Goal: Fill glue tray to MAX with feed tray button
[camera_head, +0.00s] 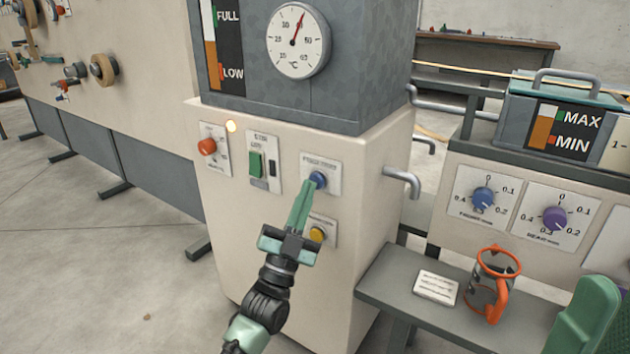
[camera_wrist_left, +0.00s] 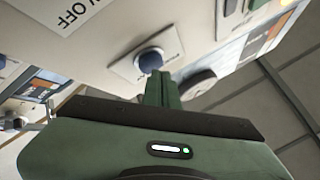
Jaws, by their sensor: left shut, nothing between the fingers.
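The blue feed tray button (camera_head: 319,179) sits on a white plate on the front of the cream machine. It also shows in the left wrist view (camera_wrist_left: 150,60). My left gripper (camera_head: 306,188) is shut and empty, with its green fingertips right at the button's lower left. I cannot tell if they touch it. In the left wrist view the shut fingers (camera_wrist_left: 160,88) point toward the button.
A yellow button (camera_head: 317,234) lies just below the blue one. A green switch (camera_head: 256,163) and a red knob (camera_head: 207,146) are to its left. A grey pipe (camera_head: 403,180) juts from the machine's side. An orange-handled cup (camera_head: 492,285) stands on the right shelf.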

